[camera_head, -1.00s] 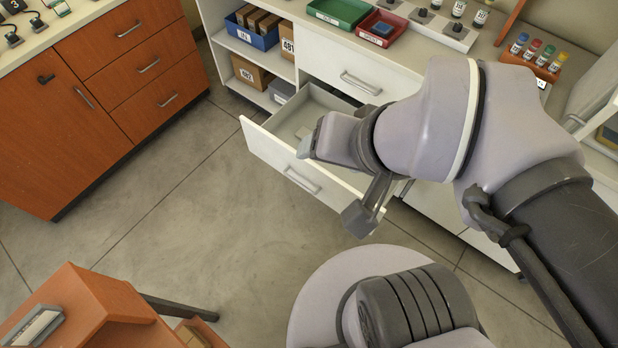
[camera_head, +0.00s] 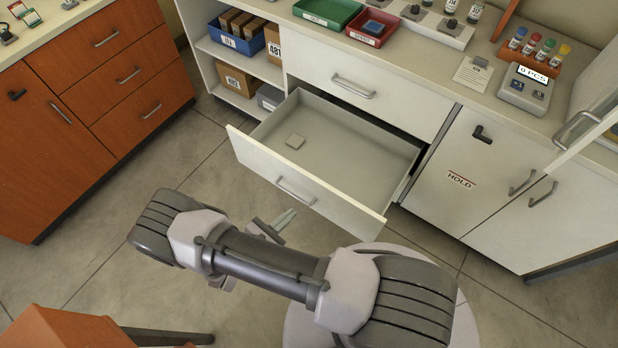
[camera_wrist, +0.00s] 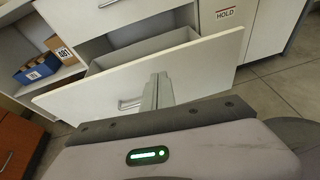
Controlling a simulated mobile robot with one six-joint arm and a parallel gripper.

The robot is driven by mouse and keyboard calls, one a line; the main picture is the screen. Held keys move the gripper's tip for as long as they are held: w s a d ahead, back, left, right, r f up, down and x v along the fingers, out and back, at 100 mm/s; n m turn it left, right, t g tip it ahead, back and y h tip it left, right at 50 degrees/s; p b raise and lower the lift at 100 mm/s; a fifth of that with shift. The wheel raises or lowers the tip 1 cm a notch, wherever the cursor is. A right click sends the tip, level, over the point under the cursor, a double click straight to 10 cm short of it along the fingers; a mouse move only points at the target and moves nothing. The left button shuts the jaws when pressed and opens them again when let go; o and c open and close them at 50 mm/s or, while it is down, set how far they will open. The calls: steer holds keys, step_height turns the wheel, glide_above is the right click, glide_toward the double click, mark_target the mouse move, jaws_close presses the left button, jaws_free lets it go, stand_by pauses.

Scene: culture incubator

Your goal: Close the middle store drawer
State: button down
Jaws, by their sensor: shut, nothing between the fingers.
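The middle store drawer (camera_head: 345,150) is white and stands pulled well out below a shut upper drawer. My gripper (camera_head: 284,222) is in front of the panel, a little below the handle in the head view. In the wrist view the shut, empty fingers (camera_wrist: 158,90) point at the panel (camera_wrist: 205,67), just right of the handle (camera_wrist: 128,104). Whether they touch the panel I cannot tell.
The shut upper drawer (camera_head: 352,85) is above. To the right is a white door marked HOLD (camera_head: 460,180). Left are shelves with a blue bin (camera_head: 236,40) and boxes. An orange cabinet (camera_head: 100,100) stands at far left. Open floor lies between.

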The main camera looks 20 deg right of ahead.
step_height(320, 180, down, 2)
steer(key=n, duration=0.1)
steer(key=t+b, duration=0.1)
steer(key=b, duration=0.3)
glide_toward(321, 186)
steer(key=x, duration=0.5)
steer(key=shift+w+d+f, duration=0.15)
steer(key=shift+f, duration=0.25)
steer(key=shift+w+d+r, duration=0.1)
steer(key=shift+w+d, duration=0.25)
steer(key=shift+d, duration=0.05)
